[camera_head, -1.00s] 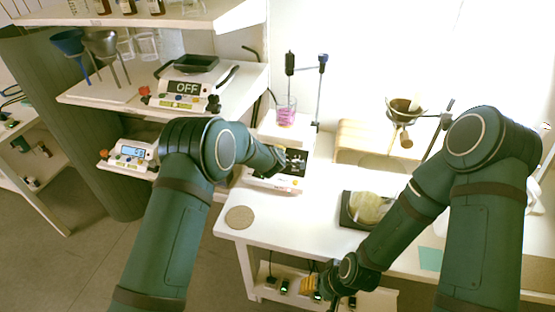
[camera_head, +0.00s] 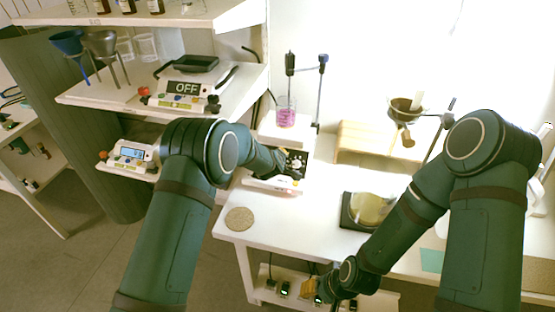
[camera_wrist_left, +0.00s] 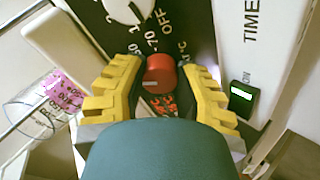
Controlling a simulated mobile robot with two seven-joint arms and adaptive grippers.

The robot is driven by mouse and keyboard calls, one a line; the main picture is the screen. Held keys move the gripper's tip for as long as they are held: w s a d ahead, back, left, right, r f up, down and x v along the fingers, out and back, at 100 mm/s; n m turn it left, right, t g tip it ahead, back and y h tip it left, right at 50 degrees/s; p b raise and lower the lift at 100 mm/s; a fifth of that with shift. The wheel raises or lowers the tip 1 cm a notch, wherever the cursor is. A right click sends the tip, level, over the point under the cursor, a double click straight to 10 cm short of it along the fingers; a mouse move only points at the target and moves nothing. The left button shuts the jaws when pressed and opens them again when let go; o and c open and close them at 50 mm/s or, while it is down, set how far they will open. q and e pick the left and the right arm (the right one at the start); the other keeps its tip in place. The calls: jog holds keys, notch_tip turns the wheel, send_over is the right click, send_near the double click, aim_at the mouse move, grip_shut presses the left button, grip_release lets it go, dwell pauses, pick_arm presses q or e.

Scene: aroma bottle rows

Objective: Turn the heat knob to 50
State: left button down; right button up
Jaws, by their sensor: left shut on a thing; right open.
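The red heat knob (camera_wrist_left: 161,73) is on a dark panel with printed numbers, OFF, °C and flame marks in the left wrist view. A pale pointer line shows on its left side; the number beside it is hidden or unclear. My left gripper (camera_wrist_left: 160,68) is shut on the knob, with a yellow finger at each side. In the head view the left gripper (camera_head: 288,166) is over the front panel of the white hotplate stirrer (camera_head: 272,185), covering the knob. My right gripper (camera_head: 325,289) is open and low, by the table's front edge.
A beaker of pink liquid (camera_head: 286,116) stands on the stirrer, near a stand. A white knob (camera_wrist_left: 128,8) sits close beside the red one. A shelf unit with an OFF-display device (camera_head: 186,90) is at left. A round cork mat (camera_head: 239,218) lies on the table.

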pick_arm(q)
jog(key=shift+w+a, duration=0.1)
jog(key=shift+a, duration=0.05)
jog(key=c, duration=0.9)
grip_release()
jog(key=shift+s+r, duration=0.2)
jog(key=shift+s, duration=0.1)
jog(key=v, duration=1.1)
jog(key=shift+s, duration=0.2)
